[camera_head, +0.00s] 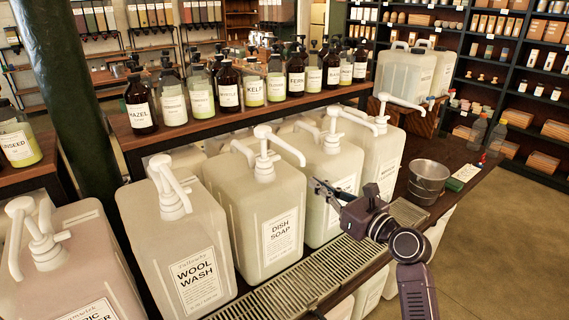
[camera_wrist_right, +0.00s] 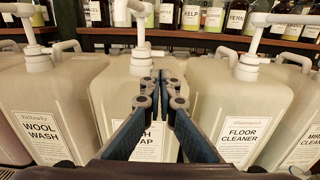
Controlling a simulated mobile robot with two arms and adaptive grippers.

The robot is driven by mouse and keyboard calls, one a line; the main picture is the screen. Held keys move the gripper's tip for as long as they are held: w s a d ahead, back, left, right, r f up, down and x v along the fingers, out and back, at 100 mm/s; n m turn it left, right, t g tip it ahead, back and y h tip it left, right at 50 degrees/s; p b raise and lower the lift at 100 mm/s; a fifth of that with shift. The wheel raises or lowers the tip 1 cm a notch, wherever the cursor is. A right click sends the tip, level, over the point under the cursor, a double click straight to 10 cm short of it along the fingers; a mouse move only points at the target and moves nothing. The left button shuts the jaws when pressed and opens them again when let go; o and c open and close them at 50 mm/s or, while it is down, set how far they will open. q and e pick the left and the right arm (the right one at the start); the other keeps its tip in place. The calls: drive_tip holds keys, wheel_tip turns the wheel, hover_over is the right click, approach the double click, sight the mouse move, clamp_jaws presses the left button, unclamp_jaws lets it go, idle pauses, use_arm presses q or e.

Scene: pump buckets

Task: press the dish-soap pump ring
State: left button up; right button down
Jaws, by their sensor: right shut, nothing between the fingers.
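The dish-soap jug (camera_head: 255,205) is a large cream container with a white "DISH SOAP" label, standing mid-row in the head view. Its white pump (camera_head: 264,160) is upright, with a collar at the base and a spout pointing right. In the right wrist view the jug (camera_wrist_right: 108,92) is straight ahead, its label partly hidden by my fingers, and the pump (camera_wrist_right: 140,42) rises behind the fingertips. My right gripper (camera_head: 319,186) is shut and empty, in front of the jugs and lower than the pump head, apart from the pump. My left gripper is not in view.
A wool-wash jug (camera_head: 175,235) stands left and a floor-cleaner jug (camera_wrist_right: 226,105) right, both with pumps. A slatted drip grate (camera_head: 300,283) runs along the front. A shelf of bottles (camera_head: 228,88) stands behind. A metal bucket (camera_head: 427,180) sits at the right.

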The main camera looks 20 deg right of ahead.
sight(278, 159)
drive_tip(key=p+x, duration=0.2)
drive_tip(key=x, duration=1)
drive_tip(key=shift+w+a+p, duration=0.1)
drive_tip(key=shift+w+p, duration=0.15)
drive_tip(key=shift+p, duration=0.1)
drive_tip(key=shift+x, duration=0.75)
drive_tip(key=shift+f, duration=0.15)
